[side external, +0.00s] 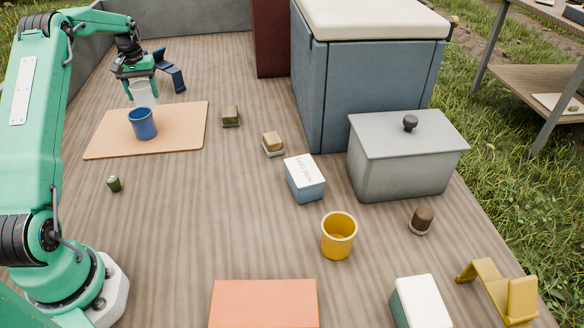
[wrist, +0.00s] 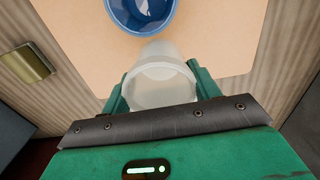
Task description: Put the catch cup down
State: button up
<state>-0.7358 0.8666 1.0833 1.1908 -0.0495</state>
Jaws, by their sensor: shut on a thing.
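The catch cup, a clear, frosted cup (side external: 143,94), is between the fingers of my gripper (side external: 140,85). My gripper is shut on it. In the wrist view the cup (wrist: 160,88) sits between the two green fingers of my gripper (wrist: 161,92), with its round mouth facing the camera. In the side view it appears just behind and above a blue cup (side external: 143,125). The blue cup stands upright on a tan mat (side external: 185,125); its rim also shows at the top of the wrist view (wrist: 112,12). The height of the clear cup above the mat is hard to tell.
A dark blue bracket (side external: 172,72) stands behind my gripper. A green block (side external: 230,116) lies right of the mat, also seen in the wrist view (wrist: 27,62). A yellow cup (side external: 338,236), grey lidded box (side external: 400,165) and blue cooler (side external: 365,85) stand farther right. The mat's right part is bare.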

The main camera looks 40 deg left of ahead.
aim_at(146, 105)
jog(key=shift+f, duration=2.45)
jog(key=shift+f, duration=0.15)
jog(key=o, duration=1)
jog(key=shift+c, duration=0.2)
notch_tip(146, 105, up, 12)
jog(key=shift+r, duration=0.2)
